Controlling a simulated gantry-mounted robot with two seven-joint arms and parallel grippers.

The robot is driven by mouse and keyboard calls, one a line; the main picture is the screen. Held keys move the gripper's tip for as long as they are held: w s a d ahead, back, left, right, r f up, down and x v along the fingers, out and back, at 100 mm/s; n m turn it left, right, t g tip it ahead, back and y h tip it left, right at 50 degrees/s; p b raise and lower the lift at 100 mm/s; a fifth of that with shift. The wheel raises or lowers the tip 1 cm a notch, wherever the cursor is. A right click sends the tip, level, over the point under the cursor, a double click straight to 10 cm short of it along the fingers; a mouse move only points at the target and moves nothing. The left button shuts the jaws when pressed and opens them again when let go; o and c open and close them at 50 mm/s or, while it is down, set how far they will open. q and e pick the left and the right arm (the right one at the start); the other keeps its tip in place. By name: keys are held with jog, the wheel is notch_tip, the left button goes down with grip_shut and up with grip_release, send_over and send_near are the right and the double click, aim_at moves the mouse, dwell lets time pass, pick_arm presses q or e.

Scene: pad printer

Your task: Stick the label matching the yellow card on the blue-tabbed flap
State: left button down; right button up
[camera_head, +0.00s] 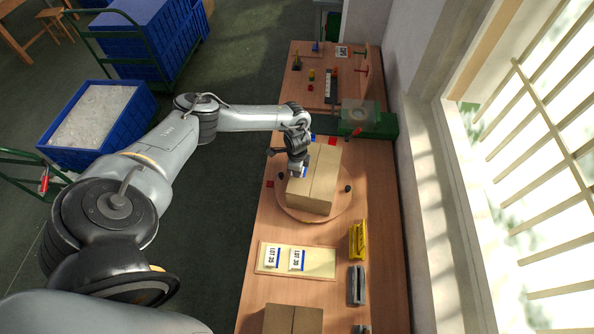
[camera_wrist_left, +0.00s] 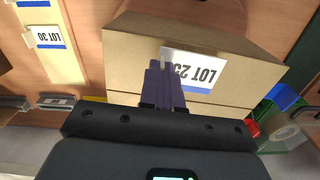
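A closed cardboard box (camera_head: 322,178) stands on a round wooden turntable (camera_head: 290,209). My left gripper (camera_head: 298,168) is at the box's left side, low over its top. In the left wrist view its purple fingers (camera_wrist_left: 166,84) are close together over one end of a white LOT 25 label (camera_wrist_left: 200,68) with a blue stripe. The label lies over or against the box's cardboard; whether it touches is unclear. A wooden tray (camera_head: 325,264) holds a LOT 35 label (camera_head: 272,256) and a LOT 30 label (camera_head: 297,260). I cannot make out the yellow card. My right gripper is not in view.
A blue tab (camera_head: 312,138) and a red tab (camera_head: 333,141) show beyond the box, near a green machine (camera_head: 378,124). A yellow holder (camera_head: 357,241) and a grey block (camera_head: 357,286) stand right of the tray. Another box (camera_head: 292,320) is at the near edge.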

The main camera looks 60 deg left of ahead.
pick_arm(q)
jog(key=shift+f+b, duration=0.45)
jog(key=shift+f, duration=0.2)
dwell(0.3)
dwell(0.9)
jog(key=c, duration=1.3)
grip_release()
jog(key=shift+o, duration=0.2)
jog(key=shift+r+p, duration=0.15)
jog(key=shift+p, duration=0.15)
notch_tip(320, 180, up, 3)
jog(key=p, duration=0.3)
jog(key=shift+r+p, duration=1.35)
jog(key=shift+p, duration=0.1)
